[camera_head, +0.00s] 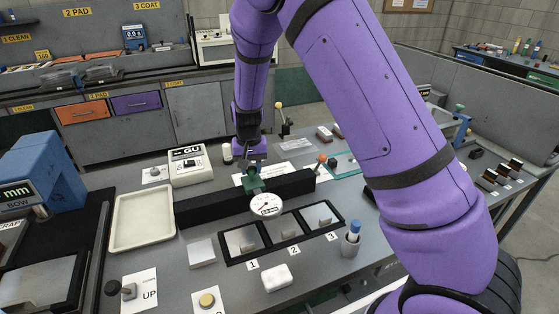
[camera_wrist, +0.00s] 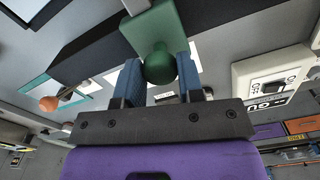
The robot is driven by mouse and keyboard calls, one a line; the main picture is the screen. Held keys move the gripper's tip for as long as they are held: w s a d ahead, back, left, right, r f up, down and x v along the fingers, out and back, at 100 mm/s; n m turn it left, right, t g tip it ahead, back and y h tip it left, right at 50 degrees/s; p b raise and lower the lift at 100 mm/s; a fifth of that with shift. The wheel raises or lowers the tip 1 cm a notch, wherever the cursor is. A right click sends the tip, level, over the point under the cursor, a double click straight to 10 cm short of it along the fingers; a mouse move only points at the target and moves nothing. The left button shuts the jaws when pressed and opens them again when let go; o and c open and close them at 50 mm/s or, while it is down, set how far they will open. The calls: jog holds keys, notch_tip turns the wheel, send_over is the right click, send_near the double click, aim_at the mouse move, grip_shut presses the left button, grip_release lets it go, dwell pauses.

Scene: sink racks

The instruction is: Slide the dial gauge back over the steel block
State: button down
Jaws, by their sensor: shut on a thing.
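The dial gauge (camera_head: 266,206) has a round white face and a green carriage (camera_head: 258,186) that sits on a long black rail. In the wrist view, my gripper (camera_wrist: 160,75) is shut on the green ball knob (camera_wrist: 159,66) of the green carriage (camera_wrist: 152,25), a blue finger on each side. My gripper also shows from above and behind the rail (camera_head: 252,168). Small steel blocks sit in a black three-part tray, at place 1 (camera_head: 245,245), place 2 (camera_head: 287,229) and place 3 (camera_head: 324,218). The gauge face hangs behind the tray, near places 1 and 2; its tip is hidden.
The black rail (camera_head: 208,208) crosses the bench. A cream tray (camera_head: 119,238) lies left, with a white GU box (camera_head: 190,166) behind it. An orange ball (camera_head: 322,158) stands near the rail's right end.

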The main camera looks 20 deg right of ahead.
jog(key=a, duration=2)
jog(key=c, duration=0.8)
grip_release()
jog(key=shift+o, duration=0.2)
notch_tip(320, 180, up, 11)
